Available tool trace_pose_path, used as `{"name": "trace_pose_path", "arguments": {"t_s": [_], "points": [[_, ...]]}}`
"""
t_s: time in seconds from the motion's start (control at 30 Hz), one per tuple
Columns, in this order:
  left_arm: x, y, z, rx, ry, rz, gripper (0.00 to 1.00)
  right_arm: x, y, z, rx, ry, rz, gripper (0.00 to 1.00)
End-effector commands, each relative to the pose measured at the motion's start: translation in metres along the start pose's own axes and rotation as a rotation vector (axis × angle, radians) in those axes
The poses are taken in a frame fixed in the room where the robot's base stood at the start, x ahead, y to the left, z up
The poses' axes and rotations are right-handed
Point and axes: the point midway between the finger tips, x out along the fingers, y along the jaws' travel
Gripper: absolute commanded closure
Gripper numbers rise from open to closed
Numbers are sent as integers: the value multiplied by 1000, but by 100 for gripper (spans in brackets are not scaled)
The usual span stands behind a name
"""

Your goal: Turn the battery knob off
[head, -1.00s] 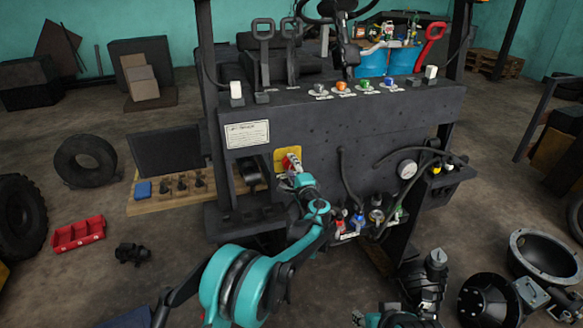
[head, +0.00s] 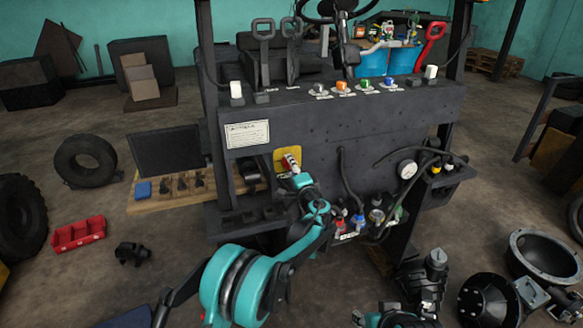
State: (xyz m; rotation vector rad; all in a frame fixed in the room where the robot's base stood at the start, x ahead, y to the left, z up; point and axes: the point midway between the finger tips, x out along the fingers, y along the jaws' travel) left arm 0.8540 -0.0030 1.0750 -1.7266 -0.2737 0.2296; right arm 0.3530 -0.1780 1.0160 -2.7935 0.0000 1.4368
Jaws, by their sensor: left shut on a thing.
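The battery knob (head: 291,161) is red and whitish and sits on a yellow plate (head: 282,155) on the dark front panel of the forklift. My left gripper (head: 293,171) is at the knob, with its fingers shut on it from the front. The fingertips partly hide the knob, so its exact angle is hard to read. My right arm shows only in part at the bottom edge, and its fingers cannot be made out.
Levers, coloured buttons (head: 341,86) and a steering wheel sit on top of the panel (head: 350,125). A gauge (head: 407,169) and hoses hang at its right. Tyres (head: 86,161) and a red bin (head: 77,233) lie on the floor at left; round housings lie at lower right.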

Motion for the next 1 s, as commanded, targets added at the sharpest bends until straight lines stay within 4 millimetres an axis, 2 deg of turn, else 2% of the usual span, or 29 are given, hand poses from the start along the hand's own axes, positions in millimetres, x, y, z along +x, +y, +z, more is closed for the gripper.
{"name": "trace_pose_path", "arguments": {"t_s": [0.07,0.1,0.13,0.17,0.43,0.57,0.67,1.0], "points": [[0,1,0,-3,-1,2,85,0,0,0,0,0,0,60],[0,1,0,-3,-1,2,46,0,0,0,0,0,0,60],[0,1,0,-3,-1,1,38,0,0,0,0,0,0,60],[0,1,0,-2,-1,1,35,0,0,0,0,0,0,60],[0,0,0,-1,0,1,35,0,0,0,0,0,0,60],[-9,0,-1,0,1,1,35,0,0,0,0,0,0,60],[-25,0,0,0,1,1,35,0,0,0,0,0,0,60],[-97,1,0,-1,1,1,35,0,0,0,0,0,0,60]]}}
